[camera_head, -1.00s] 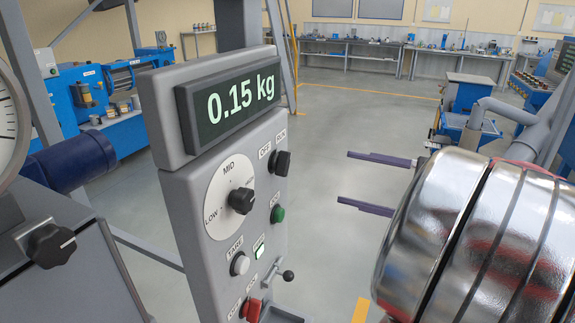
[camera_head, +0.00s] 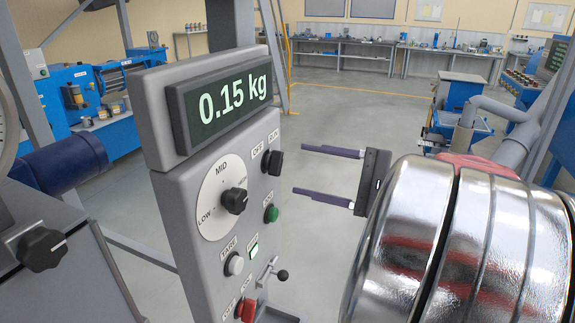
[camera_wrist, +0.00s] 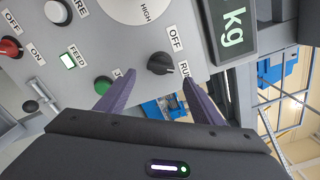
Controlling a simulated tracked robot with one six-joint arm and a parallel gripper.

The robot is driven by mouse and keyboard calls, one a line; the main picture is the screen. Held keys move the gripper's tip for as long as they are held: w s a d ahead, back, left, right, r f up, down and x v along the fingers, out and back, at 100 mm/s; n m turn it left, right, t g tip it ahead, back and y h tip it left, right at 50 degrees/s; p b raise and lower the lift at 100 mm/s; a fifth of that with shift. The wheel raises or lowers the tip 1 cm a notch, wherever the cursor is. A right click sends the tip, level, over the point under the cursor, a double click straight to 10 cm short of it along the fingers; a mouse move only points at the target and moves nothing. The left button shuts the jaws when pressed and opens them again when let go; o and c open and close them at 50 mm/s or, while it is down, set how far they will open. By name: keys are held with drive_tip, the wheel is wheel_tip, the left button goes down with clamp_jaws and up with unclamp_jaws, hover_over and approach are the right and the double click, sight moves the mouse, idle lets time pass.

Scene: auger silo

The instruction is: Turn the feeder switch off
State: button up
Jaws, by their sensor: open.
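The grey control panel (camera_head: 190,200) carries a black rotary switch (camera_head: 271,162) with OFF and RUN labels. In the wrist view this switch (camera_wrist: 160,64) appears between my fingertips; which label it points to is hard to tell. A green FEED lamp (camera_head: 254,250) is lit; it also shows in the wrist view (camera_wrist: 67,61). A red switch (camera_head: 246,309) with an ON label sits at the panel's bottom. My gripper (camera_head: 300,170) is open and empty, its two purple fingers pointing at the panel, apart from the black switch.
The display (camera_head: 222,104) reads 0.15 kg. A black dial (camera_head: 233,201), a green button (camera_head: 271,214), a white TARE button (camera_head: 234,264) and a small ball-ended lever (camera_head: 281,275) are close by. Open floor lies behind my gripper.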

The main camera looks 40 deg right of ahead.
sight(274, 163)
drive_tip(key=shift+x, duration=3)
